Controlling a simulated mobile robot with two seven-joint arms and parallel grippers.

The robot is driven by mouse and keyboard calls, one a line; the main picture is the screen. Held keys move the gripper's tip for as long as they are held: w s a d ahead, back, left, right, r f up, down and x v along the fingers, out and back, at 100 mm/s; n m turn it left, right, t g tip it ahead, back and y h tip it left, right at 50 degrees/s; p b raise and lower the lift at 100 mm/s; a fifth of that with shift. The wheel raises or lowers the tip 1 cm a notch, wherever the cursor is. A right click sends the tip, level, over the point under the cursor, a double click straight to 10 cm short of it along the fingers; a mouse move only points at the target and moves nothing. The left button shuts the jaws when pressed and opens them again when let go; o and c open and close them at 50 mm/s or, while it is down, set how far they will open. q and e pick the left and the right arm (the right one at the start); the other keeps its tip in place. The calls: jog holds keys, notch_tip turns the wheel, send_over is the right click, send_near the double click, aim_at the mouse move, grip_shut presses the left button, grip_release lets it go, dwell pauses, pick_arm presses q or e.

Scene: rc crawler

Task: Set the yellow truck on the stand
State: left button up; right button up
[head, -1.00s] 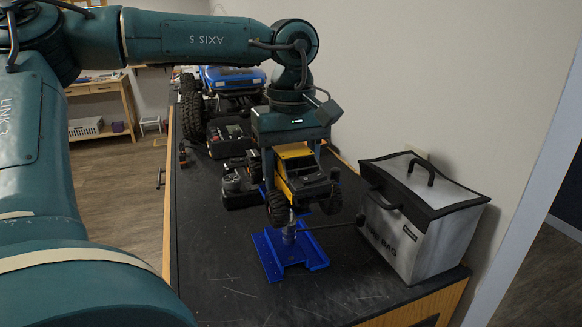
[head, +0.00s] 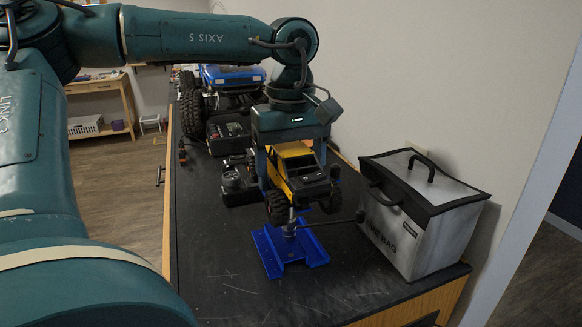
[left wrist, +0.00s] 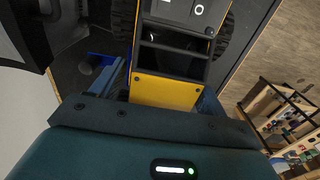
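The yellow truck (head: 298,178), with a black hood and big black tires, is directly over the blue stand (head: 270,258) in the head view. My left gripper (head: 292,160) reaches down from above with a finger on each side of the truck's body, shut on it. In the left wrist view the truck's yellow rear (left wrist: 165,92) lies between the fingers (left wrist: 160,90). The stand's grey post meets the truck's underside in the picture; I cannot tell whether the truck's weight rests on it. My right gripper is not in view.
A grey-white bag (head: 420,215) with black trim stands right of the stand. The black bench top (head: 215,250) is clear at front left.

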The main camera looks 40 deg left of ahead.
pick_arm(q)
jog(key=shift+o, duration=0.4)
notch_tip(320, 180, up, 13)
jog(key=shift+r, duration=0.1)
dwell(0.7)
